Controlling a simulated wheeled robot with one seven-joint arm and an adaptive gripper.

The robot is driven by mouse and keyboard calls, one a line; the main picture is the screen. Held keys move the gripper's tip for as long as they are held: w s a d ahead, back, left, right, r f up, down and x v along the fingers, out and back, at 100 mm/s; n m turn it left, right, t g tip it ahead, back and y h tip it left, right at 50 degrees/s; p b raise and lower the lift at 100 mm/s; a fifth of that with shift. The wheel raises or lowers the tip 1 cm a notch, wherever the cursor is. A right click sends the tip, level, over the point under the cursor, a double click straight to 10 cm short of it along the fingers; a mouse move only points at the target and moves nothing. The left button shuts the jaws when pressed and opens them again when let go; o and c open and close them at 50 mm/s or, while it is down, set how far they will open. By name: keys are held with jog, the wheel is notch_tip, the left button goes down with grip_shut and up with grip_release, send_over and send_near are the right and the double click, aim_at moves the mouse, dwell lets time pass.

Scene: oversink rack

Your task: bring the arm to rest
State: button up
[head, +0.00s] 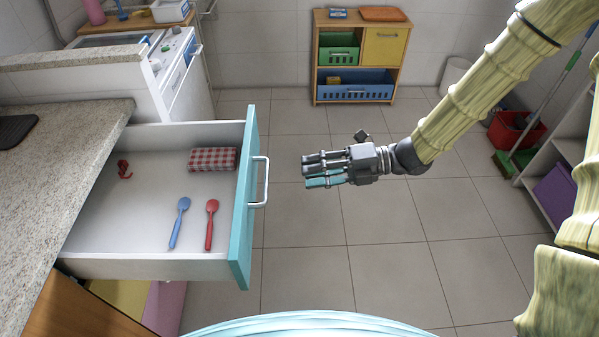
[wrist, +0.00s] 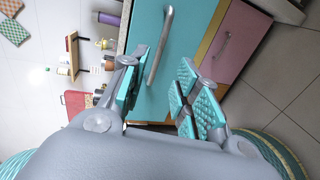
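My gripper (head: 308,171) hangs over the tiled floor, to the right of the open drawer, with its fingers pointing left toward the drawer front. In the wrist view my gripper (wrist: 156,98) has its teal finger pads apart, with nothing held between them. My bamboo-patterned arm reaches in from the upper right of the head view and bends down to the wrist. A gap separates the fingers from the drawer handle (head: 261,181) in the head view.
The open drawer (head: 150,218) holds a blue spoon (head: 179,222), a red spoon (head: 210,224), a folded checkered cloth (head: 212,159) and a small red hook (head: 124,169). A wooden cabinet (head: 316,60) stands at the back, a red bucket (head: 512,130) right. Floor between is clear.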

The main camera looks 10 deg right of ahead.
jog(key=shift+d, duration=0.3)
dwell(0.4)
jog(key=s+d+f+m+t+h+p, duration=0.1)
jog(key=s+f+m+t+h+p, duration=0.2)
jog(key=f+m, duration=0.7)
jog(key=s+d+f+m+h+p, duration=0.1)
jog(key=s+f+m+h+p, duration=0.25)
jog(key=f+m+h, duration=0.6)
jog(key=s+d+f+m+g+h+p, duration=0.1)
jog(key=s+d+m, duration=0.3)
jog(key=s+m, duration=0.4)
jog(key=s+d+f+m+g+h+p, duration=0.2)
jog(key=s+m, duration=0.5)
jog(key=s, duration=0.4)
jog(key=d+f+g+p, duration=0.1)
jog(key=d+f, duration=0.1)
jog(key=d, duration=0.1)
jog(key=shift+f+m+g, duration=0.2)
jog(key=shift+m+g, duration=0.1)
jog(key=shift+m, duration=0.05)
jog(key=shift+s+d, duration=0.1)
